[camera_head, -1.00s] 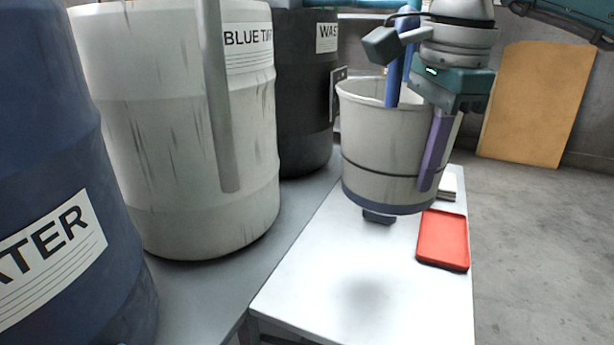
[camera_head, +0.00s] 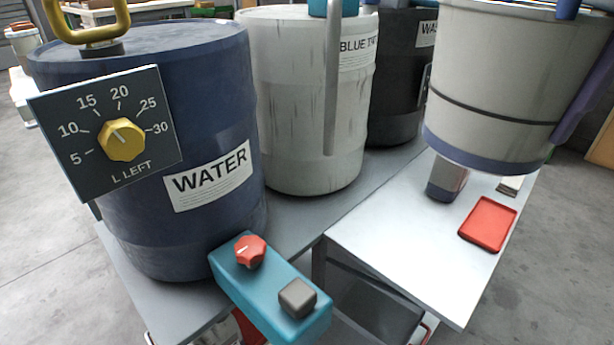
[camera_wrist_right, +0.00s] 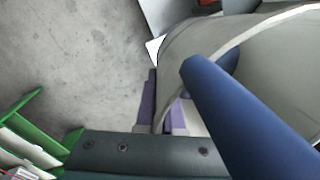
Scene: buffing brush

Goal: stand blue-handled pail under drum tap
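The pail (camera_head: 505,95) is pale grey with a dark hoop and a blue base band. It hangs roughly upright above the white table, its top cut off by the frame. A purple finger of my right gripper (camera_head: 592,95) lies against its right side. In the right wrist view, the purple fingers (camera_wrist_right: 168,112) are at the pail wall and rim, with the blue handle (camera_wrist_right: 250,110) crossing in front. A grey vertical pipe (camera_head: 332,95) hangs before the white BLUE TINT drum (camera_head: 290,110), under a teal fitting (camera_head: 330,8). My left gripper is out of view.
The navy WATER drum (camera_head: 150,210) bears a dial plate (camera_head: 150,110). A teal block (camera_head: 270,295) with a red knob (camera_head: 250,251) juts out low in front. A black drum (camera_head: 395,80) stands behind. The white table (camera_head: 400,240) holds a red tray (camera_head: 488,224) and a grey-blue block (camera_head: 446,180).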

